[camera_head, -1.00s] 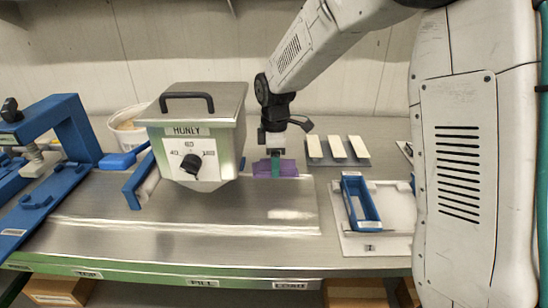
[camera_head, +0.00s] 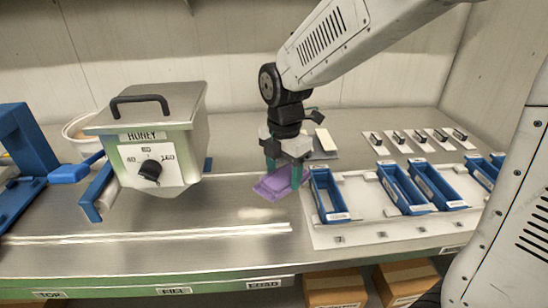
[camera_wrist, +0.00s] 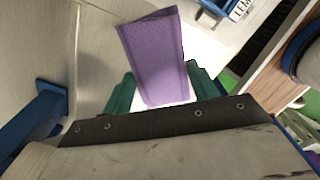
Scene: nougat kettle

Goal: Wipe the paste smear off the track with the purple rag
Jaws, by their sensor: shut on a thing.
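My gripper (camera_head: 283,172), with teal fingers, is shut on the purple rag (camera_head: 268,187). The rag hangs tilted at the right end of the steel track (camera_head: 130,222), just left of the nearest blue tray. A pale whitish patch (camera_head: 258,212) lies on the track in front of and slightly left of the rag; it looks like the paste smear, though glare makes this uncertain. I cannot tell if the rag touches the steel. In the wrist view, the rag (camera_wrist: 152,55) stands out between the two green fingertips.
A steel hopper marked HONEY (camera_head: 155,140) stands over the track to the left. Blue trays (camera_head: 328,196) sit on a white board (camera_head: 355,232) at right. A white tub (camera_head: 82,128) and blue frame (camera_head: 28,155) are at left. The track's front stretch is clear.

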